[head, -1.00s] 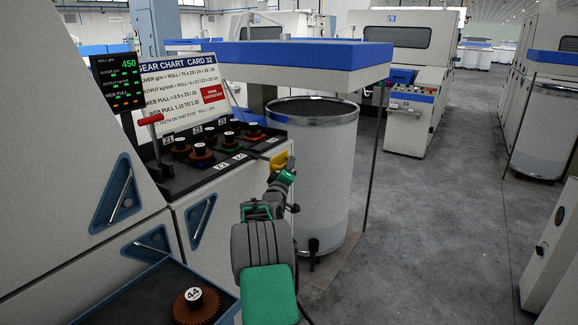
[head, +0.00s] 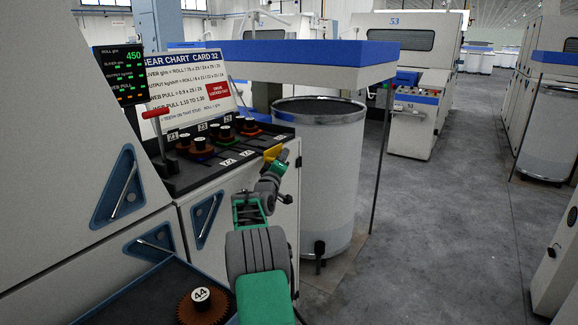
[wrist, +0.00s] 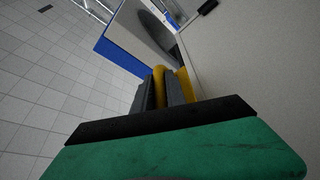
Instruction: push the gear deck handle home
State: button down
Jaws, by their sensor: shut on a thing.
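The yellow handle (head: 272,153) is at the right end of the gear deck (head: 178,180), at its front edge. My gripper (head: 275,162) reaches up to it from below in the head view. In the wrist view, the dark fingers of my gripper (wrist: 167,88) are closed around the yellow handle (wrist: 185,84), beside a pale panel. Part of the handle is hidden by the fingers. Several dark gears with black knobs (head: 203,144) stand on the deck. I cannot tell how much gap is left behind the handle.
A red-knobbed lever (head: 156,114) stands at the deck's left. A tall grey can (head: 320,185) stands close right of my gripper, under a blue-edged shelf (head: 305,60). A loose gear marked 44 (head: 200,306) lies in a lower tray. The aisle floor (head: 440,220) at right is clear.

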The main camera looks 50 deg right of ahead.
jog(key=shift+w+a+r, duration=0.2)
jog(key=shift+w+r, duration=0.1)
jog(key=shift+r, duration=0.15)
jog(key=c, duration=1.6)
grip_release()
jog(key=shift+w+a, duration=0.1)
jog(key=shift+w, duration=0.05)
jog(key=shift+c, duration=0.2)
jog(key=shift+f, duration=0.15)
jog(key=shift+f, duration=0.2)
jog(key=shift+s+a+f, duration=0.15)
jog(key=shift+s, duration=0.05)
jog(key=b+v, duration=0.1)
jog(key=v, duration=0.6)
jog(key=shift+s+b, duration=0.2)
jog(key=shift+b, duration=0.1)
